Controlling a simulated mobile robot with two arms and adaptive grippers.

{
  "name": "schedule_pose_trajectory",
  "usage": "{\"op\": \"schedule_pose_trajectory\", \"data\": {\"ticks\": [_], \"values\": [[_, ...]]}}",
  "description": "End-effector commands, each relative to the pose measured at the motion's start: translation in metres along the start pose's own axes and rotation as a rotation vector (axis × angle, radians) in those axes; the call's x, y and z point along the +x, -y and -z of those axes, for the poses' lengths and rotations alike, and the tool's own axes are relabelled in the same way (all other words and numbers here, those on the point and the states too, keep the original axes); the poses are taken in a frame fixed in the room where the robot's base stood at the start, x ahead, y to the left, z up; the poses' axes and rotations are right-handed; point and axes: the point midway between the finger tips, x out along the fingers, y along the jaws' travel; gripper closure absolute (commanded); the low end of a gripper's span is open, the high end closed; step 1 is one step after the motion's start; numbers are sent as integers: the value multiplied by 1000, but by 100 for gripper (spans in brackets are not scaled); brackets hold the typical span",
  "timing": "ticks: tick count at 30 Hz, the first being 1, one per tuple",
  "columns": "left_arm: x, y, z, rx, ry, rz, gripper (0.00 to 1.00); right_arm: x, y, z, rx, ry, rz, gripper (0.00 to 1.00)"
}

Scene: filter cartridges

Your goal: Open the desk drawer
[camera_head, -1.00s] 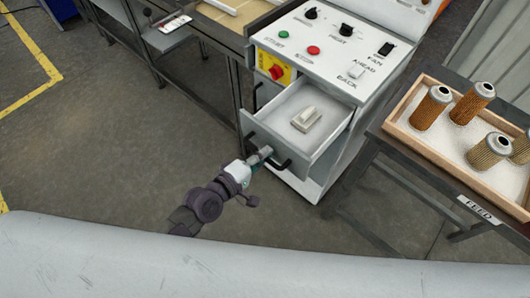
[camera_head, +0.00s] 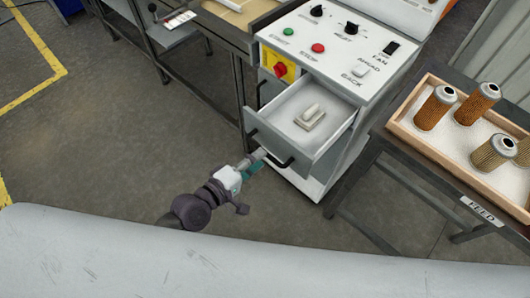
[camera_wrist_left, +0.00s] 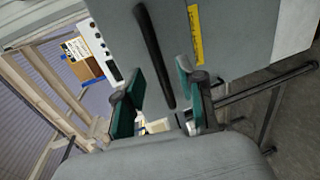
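The desk drawer (camera_head: 327,138) is pulled out of the light grey control cabinet. A pale block with a raised grip (camera_head: 310,118) lies inside it. The drawer's dark bar handle (camera_head: 286,163) is on its front; it also shows in the left wrist view (camera_wrist_left: 152,50), its near end between the finger lines. My left gripper (camera_head: 254,164) is just in front of the drawer front, close to the handle. In the left wrist view its green-padded fingers (camera_wrist_left: 168,98) are spread, with a gap between them and nothing gripped. My right gripper is not in view.
A wooden tray (camera_head: 432,150) of filter cartridges stands on a dark table at the right, with a FEED label (camera_head: 481,209). The cabinet top carries knobs and buttons. A workbench (camera_head: 232,36) is behind. The floor left of the drawer is clear.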

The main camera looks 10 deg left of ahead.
Motion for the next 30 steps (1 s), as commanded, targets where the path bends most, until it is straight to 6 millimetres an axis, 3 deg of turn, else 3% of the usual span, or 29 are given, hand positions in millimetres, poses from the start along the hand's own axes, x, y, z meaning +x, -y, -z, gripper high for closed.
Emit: {"op": "schedule_pose_trajectory", "data": {"ticks": [6,12,30], "values": [[-48,1,0,2,2,4,61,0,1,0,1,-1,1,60],[-73,1,0,2,1,2,61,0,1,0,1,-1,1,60],[-79,0,0,0,0,0,61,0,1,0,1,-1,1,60]]}}
